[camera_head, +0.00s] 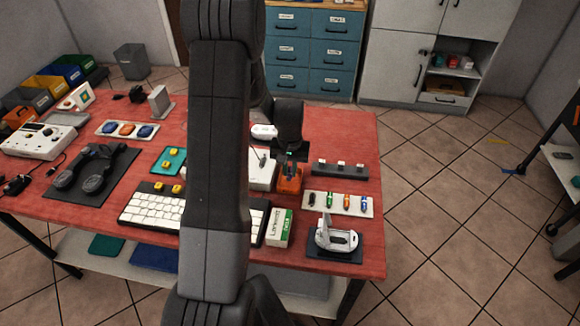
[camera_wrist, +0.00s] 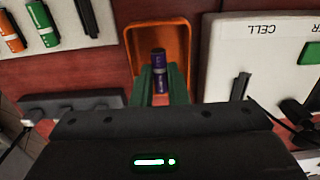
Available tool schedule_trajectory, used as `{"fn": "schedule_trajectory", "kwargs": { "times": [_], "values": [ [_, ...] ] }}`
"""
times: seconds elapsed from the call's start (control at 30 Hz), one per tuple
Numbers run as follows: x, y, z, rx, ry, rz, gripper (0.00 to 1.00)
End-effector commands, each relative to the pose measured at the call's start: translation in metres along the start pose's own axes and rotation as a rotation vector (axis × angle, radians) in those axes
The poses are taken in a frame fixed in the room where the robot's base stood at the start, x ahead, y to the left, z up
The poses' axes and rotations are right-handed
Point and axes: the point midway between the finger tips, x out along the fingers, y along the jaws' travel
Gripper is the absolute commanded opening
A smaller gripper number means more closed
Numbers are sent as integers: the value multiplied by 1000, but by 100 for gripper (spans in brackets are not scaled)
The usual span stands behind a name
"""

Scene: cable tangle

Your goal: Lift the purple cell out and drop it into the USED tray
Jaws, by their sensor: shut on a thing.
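The purple cell (camera_wrist: 158,62) is held between the green fingertips of my gripper (camera_wrist: 160,78) in the wrist view. An orange open-topped tray (camera_wrist: 137,42) lies right beyond and beneath the cell. The cell appears over the tray opening; I cannot tell how high it is. In the head view my gripper (camera_head: 290,157) is over the orange tray (camera_head: 290,187), and the cell is too small to make out clearly. No USED label is readable on the tray.
A white device marked CELL (camera_wrist: 255,55) stands beside the tray. A pale rack (camera_head: 338,203) of several coloured cells and a dark rail (camera_head: 340,170) are to its right. A green-and-white box (camera_head: 279,228) stands in front. My arm hides part of the keyboard (camera_head: 150,212).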

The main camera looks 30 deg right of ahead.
Motion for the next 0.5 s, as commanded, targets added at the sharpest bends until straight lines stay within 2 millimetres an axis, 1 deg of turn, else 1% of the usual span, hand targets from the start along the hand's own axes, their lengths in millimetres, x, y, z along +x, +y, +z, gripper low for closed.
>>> {"fn": "schedule_trajectory", "kwargs": {
  "times": [0.43, 0.47, 0.5],
  "values": [
    [0, 0, 0, 0, 1, 0, 3],
    [0, 0, 0, 0, 1, 0, 18],
    [0, 0, 0, 0, 1, 0, 25]
  ]
}}
